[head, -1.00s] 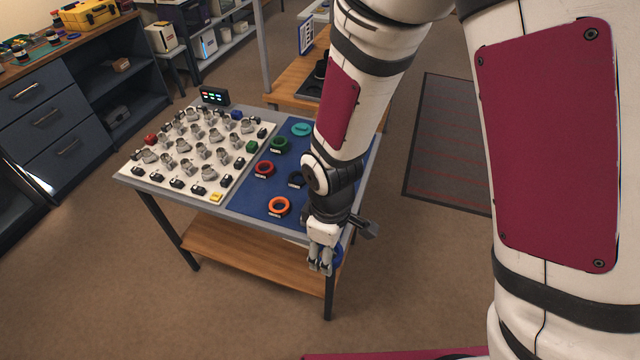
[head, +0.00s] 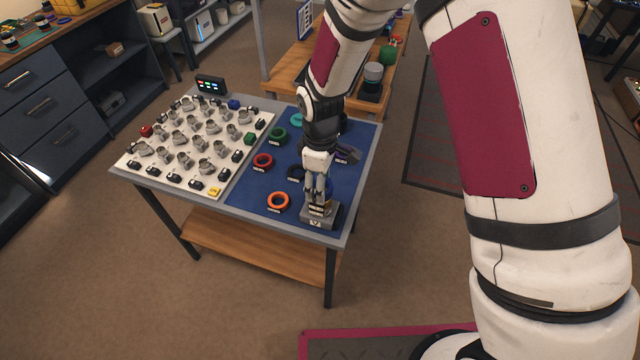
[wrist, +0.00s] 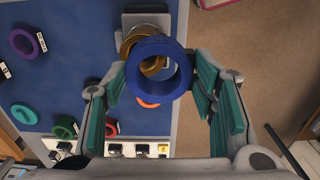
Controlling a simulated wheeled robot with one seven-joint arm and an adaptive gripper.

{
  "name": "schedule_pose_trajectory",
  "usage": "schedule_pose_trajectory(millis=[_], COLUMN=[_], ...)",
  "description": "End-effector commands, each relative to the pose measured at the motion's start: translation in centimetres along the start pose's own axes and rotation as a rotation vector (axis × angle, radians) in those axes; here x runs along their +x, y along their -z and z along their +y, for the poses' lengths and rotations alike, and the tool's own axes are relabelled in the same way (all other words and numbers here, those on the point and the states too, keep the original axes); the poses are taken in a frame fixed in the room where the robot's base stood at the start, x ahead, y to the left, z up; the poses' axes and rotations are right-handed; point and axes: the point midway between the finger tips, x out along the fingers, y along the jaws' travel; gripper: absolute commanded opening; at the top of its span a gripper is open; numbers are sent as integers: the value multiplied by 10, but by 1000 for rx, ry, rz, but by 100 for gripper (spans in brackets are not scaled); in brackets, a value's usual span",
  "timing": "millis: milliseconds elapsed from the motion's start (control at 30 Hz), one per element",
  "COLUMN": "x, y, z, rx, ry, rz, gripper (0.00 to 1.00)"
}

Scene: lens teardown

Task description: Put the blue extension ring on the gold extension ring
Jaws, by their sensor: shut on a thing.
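The blue extension ring (wrist: 159,43) is in the wrist view, held between the fingertips of my gripper (wrist: 158,72), which is shut on it. The gold extension ring (wrist: 128,41) shows behind the blue one, on a grey stand (wrist: 146,20). The blue ring covers part of it, and their centres do not line up in this view; the gap between them is hard to tell. In the head view my gripper (head: 318,190) is over the stand (head: 322,226) at the table's front right; the rings there are too small to make out.
The blue mat (head: 252,203) holds an orange ring (head: 278,201), a red ring (head: 262,161), a green ring (head: 277,135) and a dark ring. A white board (head: 160,183) with several metal parts lies to the left.

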Motion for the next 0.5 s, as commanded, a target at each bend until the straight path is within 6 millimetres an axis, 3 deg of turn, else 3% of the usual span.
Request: schedule_pose_trajectory(millis=[267, 500], x=[2, 32], y=[9, 8], z=[23, 20], rx=[2, -1], ry=[-1, 1], rz=[0, -2], gripper=[22, 22])
